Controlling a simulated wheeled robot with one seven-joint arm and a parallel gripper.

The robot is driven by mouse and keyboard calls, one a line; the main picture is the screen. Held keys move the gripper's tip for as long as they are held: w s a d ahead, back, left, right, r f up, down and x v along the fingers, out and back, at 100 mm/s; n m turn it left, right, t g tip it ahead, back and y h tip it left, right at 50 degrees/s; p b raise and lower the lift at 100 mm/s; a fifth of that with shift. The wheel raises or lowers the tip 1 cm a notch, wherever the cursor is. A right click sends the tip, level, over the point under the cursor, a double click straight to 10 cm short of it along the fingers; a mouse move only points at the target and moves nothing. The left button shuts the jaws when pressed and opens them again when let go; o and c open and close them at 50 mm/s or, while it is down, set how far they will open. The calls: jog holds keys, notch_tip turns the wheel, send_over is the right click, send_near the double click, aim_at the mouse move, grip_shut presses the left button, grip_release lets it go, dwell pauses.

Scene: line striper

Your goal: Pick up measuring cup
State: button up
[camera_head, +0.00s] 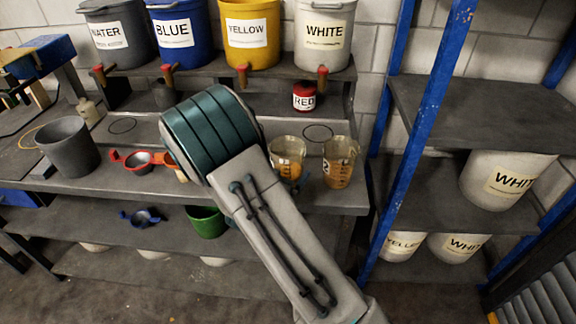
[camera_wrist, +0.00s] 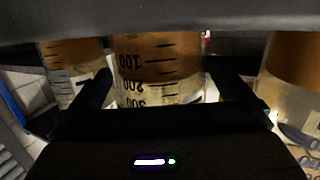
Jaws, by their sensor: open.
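My gripper (camera_wrist: 158,70) is open in the wrist view, one dark finger on each side of a clear measuring cup (camera_wrist: 160,65) with black marks and amber contents. I cannot tell whether the fingers touch it. A second cup (camera_wrist: 72,65) stands left and a third (camera_wrist: 288,75) right, both outside the fingers. In the head view two measuring cups stand on the bench right of my arm, a nearer-to-arm cup (camera_head: 287,152) and a right cup (camera_head: 341,160). My arm hides the gripper there, so I cannot match the enclosed cup for sure.
A red can (camera_head: 306,96) stands behind the cups. Buckets with taps line the upper shelf, including a white bucket (camera_head: 325,35). A grey bucket (camera_head: 67,146) and a red-handled item (camera_head: 140,162) are at left. A blue-post rack (camera_head: 440,95) stands close at right.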

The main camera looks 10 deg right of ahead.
jog(key=shift+c, duration=0.3)
jog(key=c, duration=1)
jog(key=shift+c, duration=0.7)
jog(key=shift+r, duration=0.2)
